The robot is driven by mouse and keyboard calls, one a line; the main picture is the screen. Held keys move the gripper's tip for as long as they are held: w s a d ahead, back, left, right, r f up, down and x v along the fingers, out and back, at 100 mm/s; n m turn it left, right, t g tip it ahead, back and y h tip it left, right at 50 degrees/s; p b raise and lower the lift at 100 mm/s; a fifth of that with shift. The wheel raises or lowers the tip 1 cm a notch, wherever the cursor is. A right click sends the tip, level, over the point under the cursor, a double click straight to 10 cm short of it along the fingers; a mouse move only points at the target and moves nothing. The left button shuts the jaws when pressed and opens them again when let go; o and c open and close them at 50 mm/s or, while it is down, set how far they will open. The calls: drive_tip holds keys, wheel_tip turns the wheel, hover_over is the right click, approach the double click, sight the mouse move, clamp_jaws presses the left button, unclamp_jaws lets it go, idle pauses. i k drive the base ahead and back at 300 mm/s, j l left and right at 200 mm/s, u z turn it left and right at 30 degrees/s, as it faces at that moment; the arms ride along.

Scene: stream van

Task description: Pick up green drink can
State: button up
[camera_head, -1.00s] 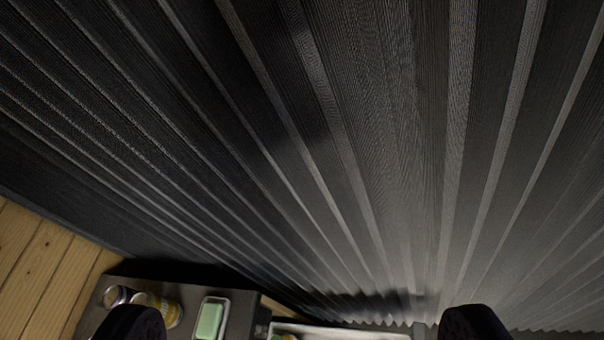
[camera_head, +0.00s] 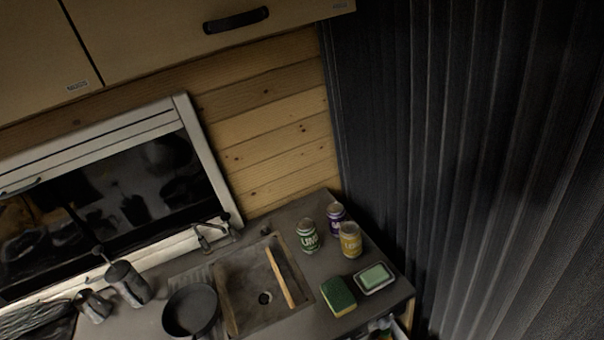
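The green drink can (camera_head: 307,236) stands upright on the grey counter, just right of the sink. A purple can (camera_head: 337,218) stands behind it to the right, and a yellow can (camera_head: 350,240) stands to its right. All three are close together. My gripper does not show in the current view, so I cannot see its fingers or whether they hold anything.
The sink (camera_head: 240,300) has a wooden strip (camera_head: 279,277) across it. A green sponge (camera_head: 338,297) and a soap dish (camera_head: 375,279) lie in front of the cans. A pan (camera_head: 190,311) and faucet (camera_head: 212,237) are to the left. A dark curtain (camera_head: 450,150) hangs on the right.

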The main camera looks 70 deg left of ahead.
sight(307, 230)
drive_tip(key=u, duration=1.6)
